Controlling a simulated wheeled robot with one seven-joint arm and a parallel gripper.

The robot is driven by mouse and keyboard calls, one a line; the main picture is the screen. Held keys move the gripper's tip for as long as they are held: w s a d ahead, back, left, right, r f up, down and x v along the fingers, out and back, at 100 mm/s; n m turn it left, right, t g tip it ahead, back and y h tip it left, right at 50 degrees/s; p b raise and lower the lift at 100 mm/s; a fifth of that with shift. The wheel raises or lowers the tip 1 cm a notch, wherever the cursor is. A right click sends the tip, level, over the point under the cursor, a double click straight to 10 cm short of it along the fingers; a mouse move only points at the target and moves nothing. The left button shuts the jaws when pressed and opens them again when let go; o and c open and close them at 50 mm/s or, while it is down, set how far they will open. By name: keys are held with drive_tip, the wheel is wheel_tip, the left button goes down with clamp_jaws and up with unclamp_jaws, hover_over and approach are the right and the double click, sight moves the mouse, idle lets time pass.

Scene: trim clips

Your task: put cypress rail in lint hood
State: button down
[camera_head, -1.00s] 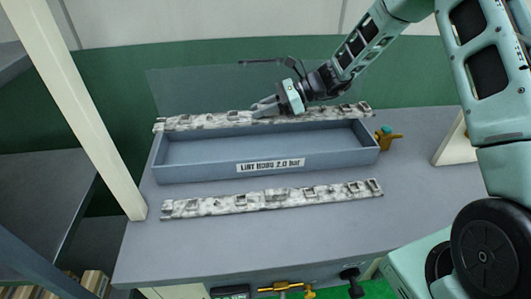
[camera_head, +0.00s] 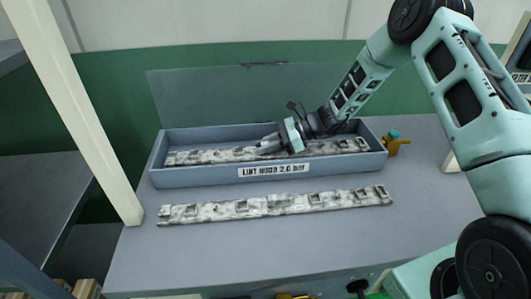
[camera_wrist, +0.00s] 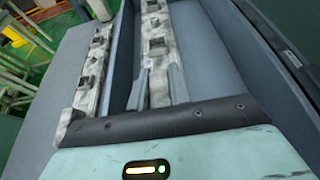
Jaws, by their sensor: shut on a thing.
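A long mottled white-grey rail (camera_head: 215,155) with square raised clips lies lengthwise within the walls of a long blue-grey open box labelled "LINT HOOD 2.0 bar" (camera_head: 205,175). My gripper (camera_head: 268,147) reaches down into the box and is shut on this rail near its middle. In the wrist view the held rail (camera_wrist: 157,35) runs between my two fingers (camera_wrist: 159,85), inside the box (camera_wrist: 215,60). I cannot tell whether its underside touches the box floor. A second, similar rail (camera_head: 280,206) lies on the bench in front of the box, also seen in the wrist view (camera_wrist: 90,80).
The grey bench top (camera_head: 240,245) is clear around the front rail. A clear upright panel (camera_head: 210,95) stands behind the box. A small brass fitting with a teal top (camera_head: 393,142) sits right of the box. A cream post (camera_head: 85,110) rises at the left.

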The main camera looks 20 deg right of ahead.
sight(265, 154)
drive_tip(key=shift+f, duration=1.6)
drive_tip(key=shift+f, duration=0.15)
drive_tip(key=c, duration=1.3)
unclamp_jaws()
